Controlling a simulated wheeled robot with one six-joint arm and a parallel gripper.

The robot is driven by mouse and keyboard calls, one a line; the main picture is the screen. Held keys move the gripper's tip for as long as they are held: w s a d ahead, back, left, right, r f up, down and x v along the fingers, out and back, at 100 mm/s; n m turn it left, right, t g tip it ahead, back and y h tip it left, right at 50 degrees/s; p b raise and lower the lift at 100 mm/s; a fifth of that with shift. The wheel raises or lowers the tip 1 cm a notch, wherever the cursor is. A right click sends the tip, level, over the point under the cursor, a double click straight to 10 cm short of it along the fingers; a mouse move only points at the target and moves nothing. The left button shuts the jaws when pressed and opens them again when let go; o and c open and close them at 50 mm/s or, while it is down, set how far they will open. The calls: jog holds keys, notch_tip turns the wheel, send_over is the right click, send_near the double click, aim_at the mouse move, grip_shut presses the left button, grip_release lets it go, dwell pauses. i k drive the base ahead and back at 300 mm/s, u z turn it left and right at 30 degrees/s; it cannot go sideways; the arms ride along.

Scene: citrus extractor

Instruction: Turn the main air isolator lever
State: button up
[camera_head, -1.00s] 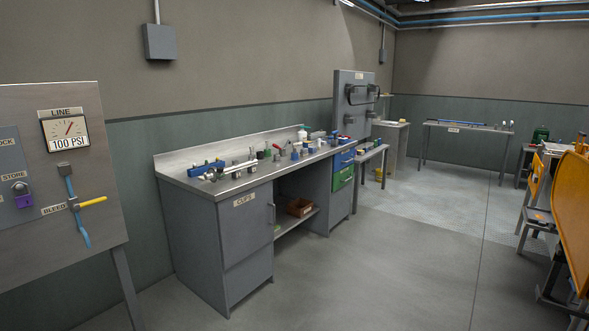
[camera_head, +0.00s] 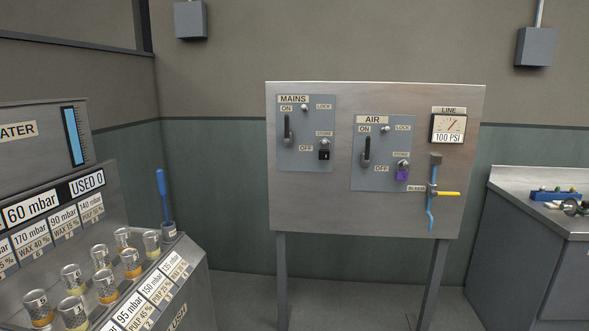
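The air isolator lever (camera_head: 366,150) is a dark handle on a grey plate labelled AIR (camera_head: 390,143), on the right half of an upright metal panel (camera_head: 250,0). The panel's bare lower metal (camera_head: 330,210) stands on two legs. The lever points up, toward the ON label; OFF is marked below it. A purple padlock (camera_head: 402,174) hangs at the STORE post right of the lever, below a LOCK post (camera_head: 386,129). My gripper is not in view.
A MAINS plate (camera_head: 296,160) with its own dark lever and a black padlock (camera_head: 323,155) is on the panel's left. A console with several cups stands left, a workbench right.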

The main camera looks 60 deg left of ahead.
aim_at(366, 161)
jog(key=u, duration=1.3)
jog(key=k, duration=0.55)
jog(key=z, duration=0.45)
jog(key=i, duration=1.05)
jog(key=u, duration=0.75)
jog(key=i, duration=1.35)
